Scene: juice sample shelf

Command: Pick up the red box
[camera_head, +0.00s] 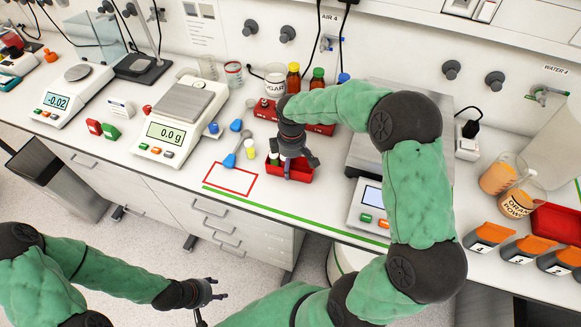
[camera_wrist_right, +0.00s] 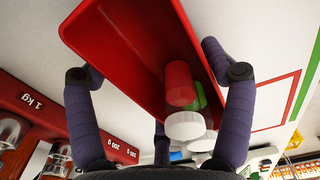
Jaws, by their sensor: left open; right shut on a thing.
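The red box (camera_head: 305,174) is a small open-topped tray near the bench's front edge, right of a red outlined rectangle (camera_head: 230,180). My right gripper (camera_head: 290,166) reaches down over it and is shut on it. In the right wrist view the red box (camera_wrist_right: 120,40) lies between my fingers (camera_wrist_right: 160,85), with a white-capped item (camera_wrist_right: 185,125), a red item (camera_wrist_right: 180,80) and something green at it. I cannot tell whether the box touches the bench. My left gripper (camera_head: 208,291) is open and empty, low in front of the bench.
A scale (camera_head: 172,130) stands to the left; another scale (camera_head: 368,205) is close on the right, behind my right arm.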

